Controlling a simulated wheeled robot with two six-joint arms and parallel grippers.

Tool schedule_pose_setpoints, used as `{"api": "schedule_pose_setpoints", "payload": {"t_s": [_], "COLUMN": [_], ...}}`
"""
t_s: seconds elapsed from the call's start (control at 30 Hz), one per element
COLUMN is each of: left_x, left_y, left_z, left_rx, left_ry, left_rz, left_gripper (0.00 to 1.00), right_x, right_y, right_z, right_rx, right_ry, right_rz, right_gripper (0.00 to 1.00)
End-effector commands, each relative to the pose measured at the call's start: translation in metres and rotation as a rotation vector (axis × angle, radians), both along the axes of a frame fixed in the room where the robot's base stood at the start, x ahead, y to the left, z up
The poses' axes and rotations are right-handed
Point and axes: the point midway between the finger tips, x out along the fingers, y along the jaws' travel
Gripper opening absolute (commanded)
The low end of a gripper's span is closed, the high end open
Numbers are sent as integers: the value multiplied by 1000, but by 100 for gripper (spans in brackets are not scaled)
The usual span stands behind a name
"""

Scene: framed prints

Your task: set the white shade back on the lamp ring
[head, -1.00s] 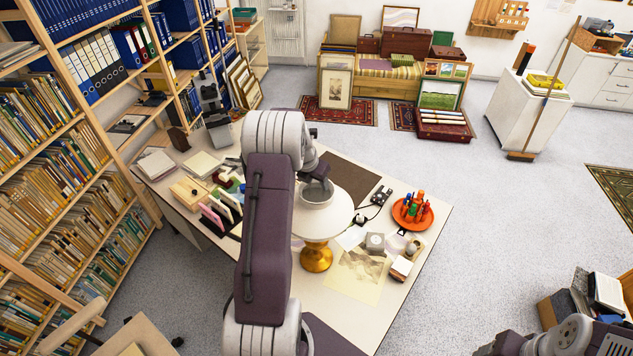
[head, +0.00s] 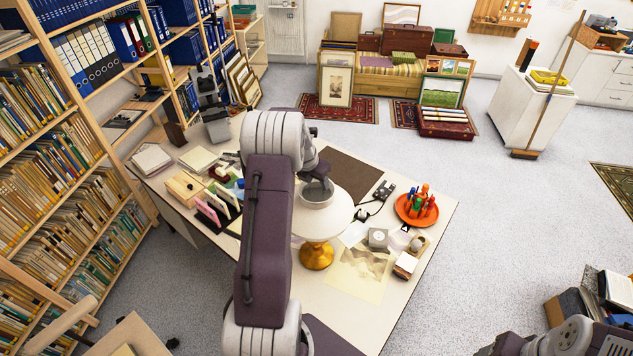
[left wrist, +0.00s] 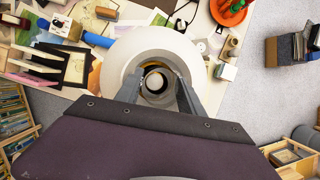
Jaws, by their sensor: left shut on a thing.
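The white shade (head: 338,219) is upright over the lamp's gold base (head: 316,257) on the desk. My left gripper (head: 317,186) is above the shade and shut on its top collar. In the left wrist view the shade (left wrist: 122,60) surrounds the two fingers (left wrist: 159,95), which sit on either side of the collar. Through the opening I see a white round part, likely the bulb, and a thin gold-coloured arc, perhaps the lamp ring. The shade hides the lamp's upper part in the head view, so I cannot tell whether it touches the ring. My right gripper is out of view.
An orange dish of bottles (head: 416,209), a grey box (head: 378,239) and a print sheet (head: 360,272) lie right of the lamp. A card rack (head: 218,212) and wooden box (head: 185,186) stand left. A tall bookshelf (head: 75,160) borders the desk's left side.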

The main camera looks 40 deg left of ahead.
Motion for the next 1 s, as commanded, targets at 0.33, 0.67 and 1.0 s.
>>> {"api": "schedule_pose_setpoints", "payload": {"t_s": [0.33, 0.67, 1.0], "left_x": [1, 1, 0], "left_y": [0, 0, 0], "left_z": [-9, -12, -19], "left_rx": [2, 2, 2], "left_ry": [-2, -2, -2], "left_rz": [-1, -1, -1], "left_gripper": [0, 0, 0], "right_x": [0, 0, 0], "right_y": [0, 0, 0], "right_z": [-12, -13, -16], "right_rx": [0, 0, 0], "right_ry": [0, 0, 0], "right_rz": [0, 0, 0], "right_gripper": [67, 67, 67]}}
